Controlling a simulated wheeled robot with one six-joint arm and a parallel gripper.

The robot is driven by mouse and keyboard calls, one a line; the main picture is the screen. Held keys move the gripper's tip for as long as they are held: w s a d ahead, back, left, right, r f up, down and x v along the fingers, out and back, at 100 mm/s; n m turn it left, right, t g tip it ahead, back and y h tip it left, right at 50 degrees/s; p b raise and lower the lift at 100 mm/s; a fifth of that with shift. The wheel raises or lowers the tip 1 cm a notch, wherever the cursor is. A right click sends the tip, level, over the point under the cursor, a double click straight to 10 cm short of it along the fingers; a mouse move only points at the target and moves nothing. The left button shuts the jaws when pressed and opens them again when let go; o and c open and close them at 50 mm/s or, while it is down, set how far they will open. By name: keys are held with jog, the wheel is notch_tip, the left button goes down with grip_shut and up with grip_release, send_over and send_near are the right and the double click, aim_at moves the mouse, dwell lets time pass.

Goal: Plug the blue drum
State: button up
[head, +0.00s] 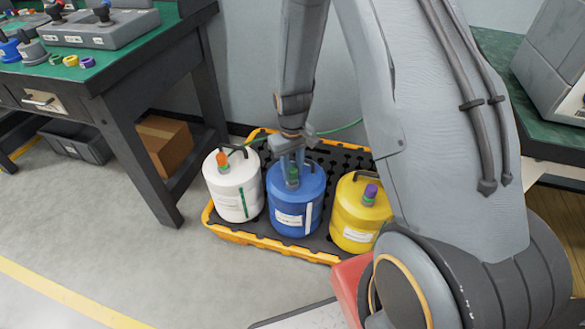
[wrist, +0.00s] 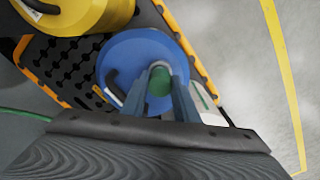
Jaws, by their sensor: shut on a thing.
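The blue drum (head: 294,206) stands upright on the spill pallet, between a white drum and a yellow drum. In the wrist view the blue drum (wrist: 140,62) is seen from above. My gripper (head: 291,176) points down over its top and is shut on a green plug (wrist: 160,82). The plug also shows in the head view (head: 293,174), at the opening on the drum's top. The fingers hide the opening, so I cannot tell how deep the plug sits.
The white drum (head: 233,190) has an orange plug, and the yellow drum (head: 361,215) has a purple plug. All stand on the black and orange pallet (head: 240,238). A green-topped workbench (head: 130,55) is on the left, with a cardboard box (head: 165,142) beneath it. The floor in front is clear.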

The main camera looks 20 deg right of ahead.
jog(key=shift+f, duration=0.4)
jog(key=o, duration=1.2)
jog(key=shift+r+p, duration=0.55)
jog(key=shift+r, duration=3.35)
